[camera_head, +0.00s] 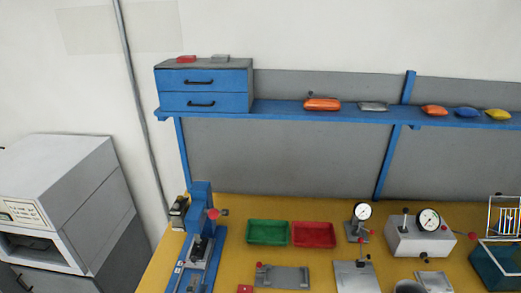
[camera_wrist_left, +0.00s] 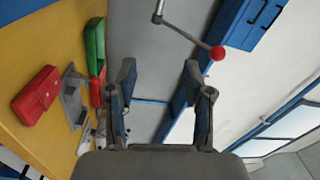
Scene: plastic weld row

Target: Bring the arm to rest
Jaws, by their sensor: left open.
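My left gripper (camera_wrist_left: 158,80) shows in the left wrist view, its two dark fingers spread apart with nothing between them. Beyond the fingertips are the grey back panel and white wall, apart from the gripper. A lever with a red ball knob (camera_wrist_left: 217,53) crosses the top of that view. The head view shows neither gripper and no part of my arms. My right gripper is in neither view.
The yellow bench (camera_head: 236,210) holds a blue press (camera_head: 201,197), a green tray (camera_head: 268,232), a red tray (camera_head: 313,235), a grey fixture (camera_head: 284,277) and dial gauges (camera_head: 428,219). A blue shelf (camera_head: 290,114) with drawers (camera_head: 205,88) runs above. A machine (camera_head: 85,190) stands left.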

